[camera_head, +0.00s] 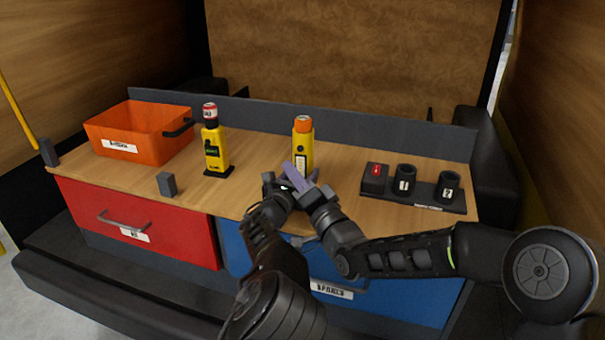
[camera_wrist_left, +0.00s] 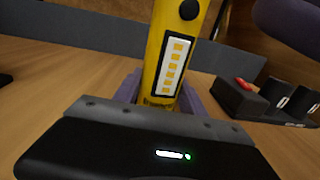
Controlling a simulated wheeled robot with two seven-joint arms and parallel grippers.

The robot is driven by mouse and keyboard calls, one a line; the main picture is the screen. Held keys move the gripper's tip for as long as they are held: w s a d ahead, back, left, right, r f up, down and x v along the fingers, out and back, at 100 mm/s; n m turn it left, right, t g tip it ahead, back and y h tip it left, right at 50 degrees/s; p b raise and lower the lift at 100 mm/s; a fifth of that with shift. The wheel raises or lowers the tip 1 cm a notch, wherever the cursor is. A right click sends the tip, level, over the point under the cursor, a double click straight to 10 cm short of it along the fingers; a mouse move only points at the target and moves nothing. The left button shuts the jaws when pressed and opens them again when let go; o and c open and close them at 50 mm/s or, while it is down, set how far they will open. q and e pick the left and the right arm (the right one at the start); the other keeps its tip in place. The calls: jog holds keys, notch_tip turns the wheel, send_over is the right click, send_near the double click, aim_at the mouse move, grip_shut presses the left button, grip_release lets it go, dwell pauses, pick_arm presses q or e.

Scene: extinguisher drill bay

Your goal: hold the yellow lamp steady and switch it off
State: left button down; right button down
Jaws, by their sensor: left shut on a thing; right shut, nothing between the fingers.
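The yellow lamp (camera_head: 304,150) stands upright on the wooden worktop, with an orange top. In the left wrist view the lamp (camera_wrist_left: 154,68) shows a white-framed strip of amber segments and a round black button above it. My left gripper (camera_wrist_left: 160,96) is shut on the lamp's lower part, one purple finger on each side. In the head view my left gripper (camera_head: 298,184) is partly hidden by the right one. My right gripper (camera_head: 292,170) is shut and empty, just in front of the lamp; I cannot tell whether it touches. Whether the lamp is lit is unclear.
A second yellow device (camera_head: 215,150) with a red-and-white top stands to the left. An orange bin (camera_head: 112,132) and a small grey block (camera_head: 166,184) are farther left. A black holder (camera_head: 425,200) with two cups and a red-topped box is at right.

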pick_arm(q)
jog(key=shift+r, duration=0.15)
jog(key=c, duration=0.6)
grip_release()
jog(key=shift+s, duration=0.15)
jog(key=v, duration=1.1)
jog(key=shift+s+a, duration=0.2)
jog(key=shift+s, duration=0.15)
